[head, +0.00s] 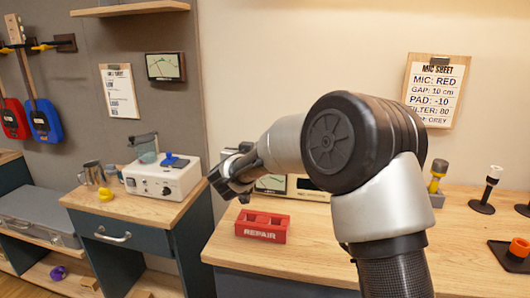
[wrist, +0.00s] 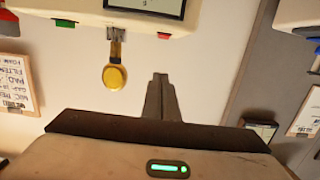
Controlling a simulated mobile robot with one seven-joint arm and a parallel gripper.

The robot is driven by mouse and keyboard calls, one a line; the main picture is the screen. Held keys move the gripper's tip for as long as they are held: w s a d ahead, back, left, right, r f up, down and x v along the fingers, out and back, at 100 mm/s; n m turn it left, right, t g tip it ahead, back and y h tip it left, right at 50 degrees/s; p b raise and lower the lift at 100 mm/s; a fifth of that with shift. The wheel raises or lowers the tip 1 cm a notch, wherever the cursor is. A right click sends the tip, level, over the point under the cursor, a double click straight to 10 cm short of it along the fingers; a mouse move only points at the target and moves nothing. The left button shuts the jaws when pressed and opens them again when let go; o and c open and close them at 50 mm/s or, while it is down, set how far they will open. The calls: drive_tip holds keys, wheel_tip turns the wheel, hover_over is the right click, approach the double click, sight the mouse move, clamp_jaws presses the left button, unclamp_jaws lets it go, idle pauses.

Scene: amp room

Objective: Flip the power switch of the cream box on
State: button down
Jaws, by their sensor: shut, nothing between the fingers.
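The cream box (head: 150,180) stands on the small wooden-topped cabinet at the left in the head view. Its front carries a dark round knob and smaller dark controls. I cannot make out the power switch or its position. A blue item (head: 172,160) sits on its top. My gripper (head: 222,188) is just right of the box in the head view, apparently apart from it and partly hidden by my arm. In the wrist view the gripper (wrist: 160,80) is shut and empty, with its fingertips pointing at a pale wall.
A red REPAIR tray (head: 262,227) sits on the right bench. A yellow item (head: 106,194) and metal mug (head: 92,173) are left of the box. In the wrist view, a pale device (wrist: 80,12) and a round yellow item (wrist: 115,77) are near the fingers.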

drive_tip(key=b+x, duration=0.1)
drive_tip(key=x, duration=0.8)
drive_tip(key=shift+s+f, duration=0.1)
drive_tip(key=f, duration=0.1)
drive_tip(key=f+b, duration=0.1)
drive_tip(key=shift+w+d+f, duration=0.1)
drive_tip(key=shift+w+f, duration=0.15)
drive_tip(key=shift+w, duration=0.05)
drive_tip(key=shift+w+f, duration=0.1)
drive_tip(key=shift+f, duration=0.55)
